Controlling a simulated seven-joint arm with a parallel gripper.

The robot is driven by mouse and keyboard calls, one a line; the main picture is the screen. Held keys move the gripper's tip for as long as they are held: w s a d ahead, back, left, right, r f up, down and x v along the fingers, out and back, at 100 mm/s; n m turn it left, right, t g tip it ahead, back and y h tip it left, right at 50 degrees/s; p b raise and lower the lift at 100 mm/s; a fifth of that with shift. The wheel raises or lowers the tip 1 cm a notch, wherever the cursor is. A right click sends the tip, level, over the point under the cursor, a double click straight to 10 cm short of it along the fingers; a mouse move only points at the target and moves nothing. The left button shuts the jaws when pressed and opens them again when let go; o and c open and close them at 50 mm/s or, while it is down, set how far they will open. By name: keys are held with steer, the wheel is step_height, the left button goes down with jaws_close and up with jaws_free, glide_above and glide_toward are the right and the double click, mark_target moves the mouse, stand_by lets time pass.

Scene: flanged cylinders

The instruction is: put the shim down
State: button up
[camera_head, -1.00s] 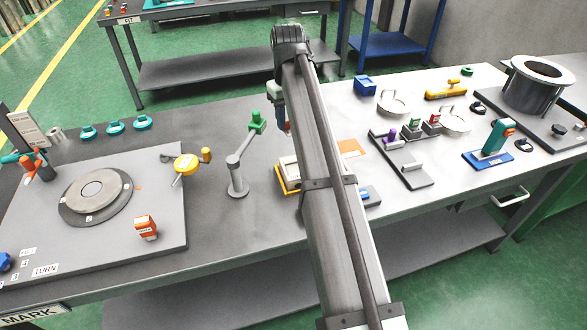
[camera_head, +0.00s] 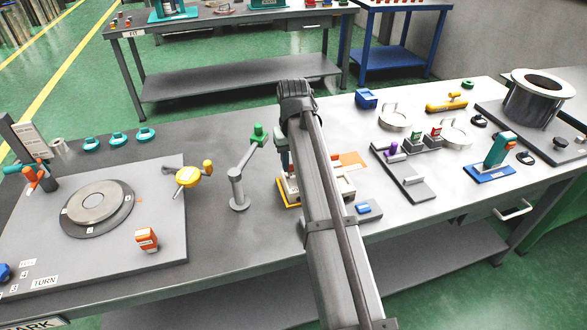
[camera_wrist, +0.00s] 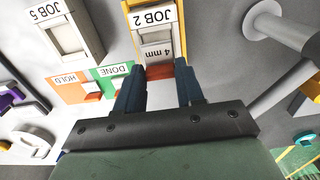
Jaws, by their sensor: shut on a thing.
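The shim (camera_wrist: 158,52) is a grey plate marked "4 mm" with a red end piece (camera_wrist: 160,72) in the wrist view. My gripper (camera_wrist: 160,85) has its two blue fingers on either side of the red end and is shut on the shim. The plate lies over the yellow-edged JOB 2 tray (camera_wrist: 128,8); I cannot tell whether it touches the tray floor. In the head view, my gripper (camera_head: 286,168) points down at the yellow tray (camera_head: 283,197). My arm hides part of the tray, and the shim is hard to make out there.
A white JOB 5 tray (camera_wrist: 92,42) stands beside JOB 2. An orange HOLD patch (camera_wrist: 68,92) and a green DONE patch (camera_wrist: 118,72) lie near the fingers. A grey post (camera_head: 237,190) with a green-topped arm stands left of the tray. Bare bench (camera_head: 225,245) lies in front.

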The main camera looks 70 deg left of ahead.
steer(key=shift+f, duration=1.45)
steer(key=o, duration=1)
steer(key=shift+f, duration=0.1)
steer(key=shift+o, duration=0.2)
step_height(320, 180, up, 12)
